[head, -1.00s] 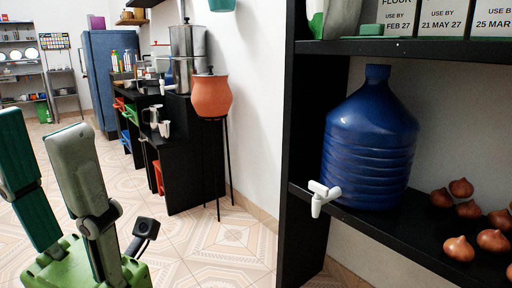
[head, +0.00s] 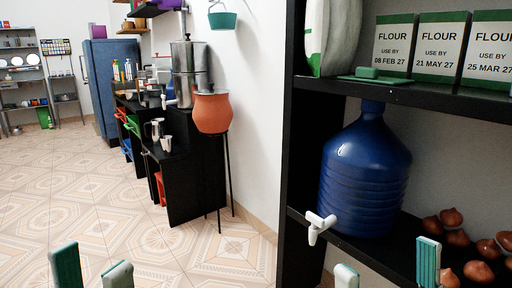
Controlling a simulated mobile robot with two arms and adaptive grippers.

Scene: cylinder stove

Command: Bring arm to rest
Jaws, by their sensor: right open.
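My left gripper (head: 92,266) shows at the bottom left of the head view. Its two fingertips point up, with bare floor visible between them. It is open and empty. My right gripper (head: 387,266) shows at the bottom right, in front of the black shelf. Its fingertips are wide apart with nothing between them, so it is open. The palms and both arms are below the picture's edge and hidden.
A black shelf (head: 299,150) on the right holds a blue water jug (head: 365,180) with a white tap (head: 319,226), onions (head: 451,217) and flour boxes (head: 441,52). A clay pot (head: 212,112) stands on a tall stand. The tiled floor at left is clear.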

